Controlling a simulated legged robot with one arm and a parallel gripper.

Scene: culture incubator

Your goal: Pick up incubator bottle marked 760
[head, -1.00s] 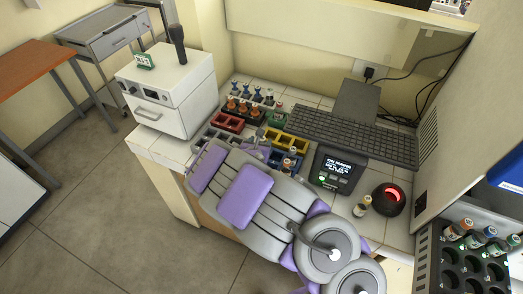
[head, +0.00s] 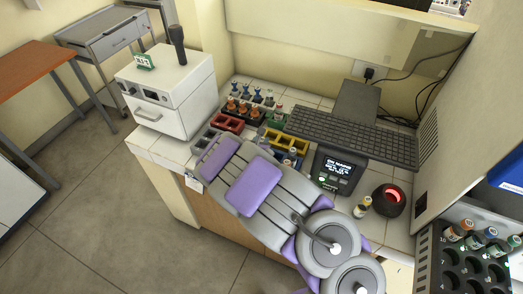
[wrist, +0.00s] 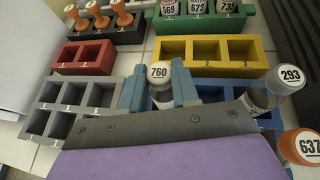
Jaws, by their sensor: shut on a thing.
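The bottle marked 760 (wrist: 161,76) has a white cap and a clear body. It stands between the two blue fingers of my gripper (wrist: 160,92) in the wrist view, and they are shut on it from both sides. Its lower part is hidden behind my wrist. A blue rack (wrist: 210,92) lies behind and right of it; I cannot tell whether the bottle's base is still inside a slot. In the head view my arm hides most of the gripper and the bottle.
A bottle marked 293 (wrist: 272,92) and an orange-capped one marked 637 (wrist: 303,150) stand close on the right. Grey (wrist: 48,120), red (wrist: 84,57) and yellow (wrist: 207,48) racks surround the grip. A keyboard (head: 350,135) and display device (head: 338,171) lie to the right.

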